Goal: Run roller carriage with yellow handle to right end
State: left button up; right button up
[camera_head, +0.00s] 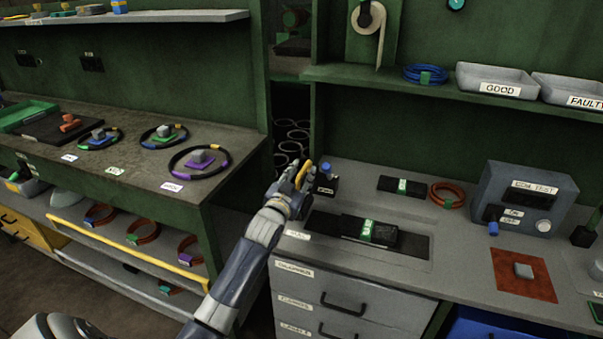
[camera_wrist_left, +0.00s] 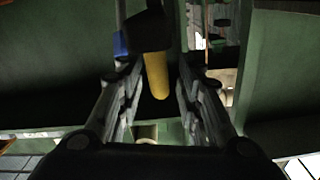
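My left gripper (camera_head: 302,178) comes in from the left and reaches up to the left end of the right-hand bench. The handle lies between my spread fingers (camera_wrist_left: 153,60), with gaps on both sides. A black sleeve with green tape (camera_head: 370,231) lies on a dark strip (camera_head: 322,222). My right gripper is out of view.
A second black piece with a green label (camera_head: 401,186) and an orange ring (camera_head: 446,194) lie behind the strip. A grey test box (camera_head: 525,198) and a red mat (camera_head: 538,286) are further right. A left bench (camera_head: 215,110) holds several rings.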

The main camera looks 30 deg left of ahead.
pick_arm(q)
jog(key=shift+w+a, duration=0.15)
jog(key=shift+w, duration=0.25)
grip_shut()
